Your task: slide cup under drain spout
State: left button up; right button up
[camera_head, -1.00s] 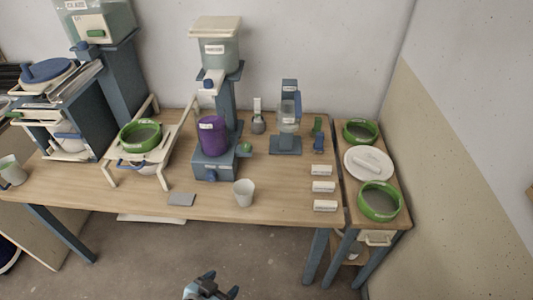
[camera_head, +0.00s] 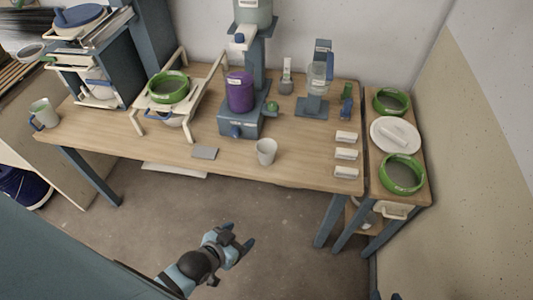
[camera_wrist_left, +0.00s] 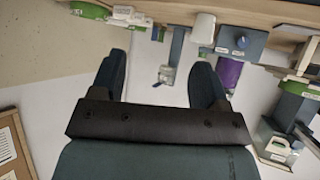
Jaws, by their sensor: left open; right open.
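A pale, empty-looking cup (camera_head: 266,151) stands upright near the table's front edge; it also shows in the left wrist view (camera_wrist_left: 203,28). Left of and behind it is a blue-grey stand (camera_head: 240,123) with a blue knob low on its front. A purple bucket (camera_head: 240,92) sits on the stand. I cannot clearly pick out the drain spout. My left gripper (camera_head: 238,245) is open and empty, in front of the table and apart from the cup; its fingers (camera_wrist_left: 158,82) frame the left wrist view. Only a sliver of my right gripper (camera_head: 396,296) shows at the bottom edge.
A grey tile (camera_head: 204,153) lies left of the cup. White labelled blocks (camera_head: 345,154) line the right side. A green sieve (camera_head: 168,87) rests on a cream rack at left. A handled mug (camera_head: 44,113) stands at the far left. The tabletop between cup and blocks is clear.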

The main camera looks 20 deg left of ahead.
aim_at(262, 158)
pick_arm(q)
jog(key=shift+c, duration=0.3)
